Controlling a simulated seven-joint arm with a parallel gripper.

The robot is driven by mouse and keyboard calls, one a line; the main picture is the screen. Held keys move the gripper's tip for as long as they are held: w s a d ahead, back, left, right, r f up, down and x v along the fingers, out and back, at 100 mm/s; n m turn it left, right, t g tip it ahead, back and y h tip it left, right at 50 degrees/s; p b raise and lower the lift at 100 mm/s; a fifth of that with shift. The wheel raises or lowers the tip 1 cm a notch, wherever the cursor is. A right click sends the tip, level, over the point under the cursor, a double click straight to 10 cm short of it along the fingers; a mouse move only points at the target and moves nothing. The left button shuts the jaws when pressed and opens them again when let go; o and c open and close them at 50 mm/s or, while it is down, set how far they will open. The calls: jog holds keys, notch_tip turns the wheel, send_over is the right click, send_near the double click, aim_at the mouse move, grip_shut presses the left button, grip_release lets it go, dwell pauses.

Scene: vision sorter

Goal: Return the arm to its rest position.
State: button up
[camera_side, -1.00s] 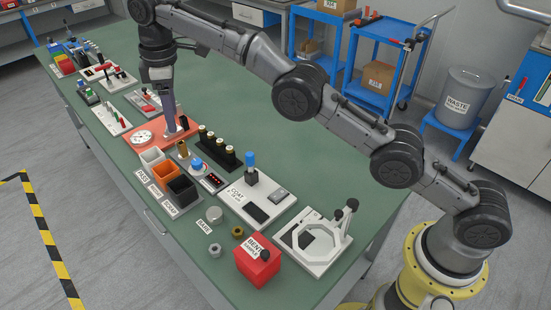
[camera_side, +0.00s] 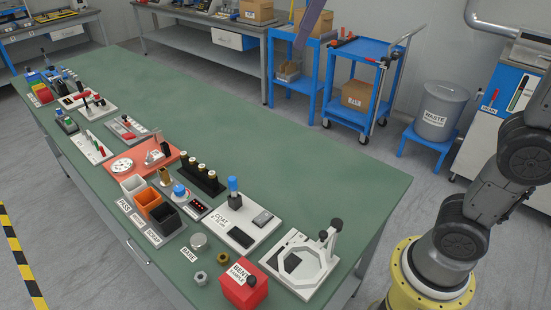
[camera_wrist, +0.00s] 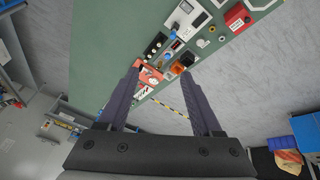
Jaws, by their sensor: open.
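My gripper (camera_wrist: 162,74) is open in the wrist view, its two dark purple fingers apart with nothing between them. In the side view one purple finger (camera_side: 313,22) shows at the top edge, high above the far side of the bench. The rest of the gripper is out of that frame. My arm rises from its yellow base at the right. The green bench (camera_side: 290,150) lies below with its fixtures. The orange plate with a dial (camera_side: 122,166) stands on it, clear of the gripper.
White, orange and black bins (camera_side: 148,199), a coat station (camera_side: 235,228) and a red box (camera_side: 243,287) line the bench's near side. Blue carts (camera_side: 365,60) and a waste bin (camera_side: 440,108) stand behind. The bench's far half is clear.

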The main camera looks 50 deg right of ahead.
jog(key=s+d+f+m, duration=0.1)
jog(key=s+f+m, duration=0.2)
jog(key=s+f, duration=0.5)
jog(key=s+d+f+m+t, duration=0.1)
jog(key=s+d+f+m, duration=0.1)
jog(key=s+f, duration=0.7)
notch_tip(320, 180, down, 4)
jog(key=shift+d+r+m, duration=0.25)
jog(key=shift+m, duration=0.35)
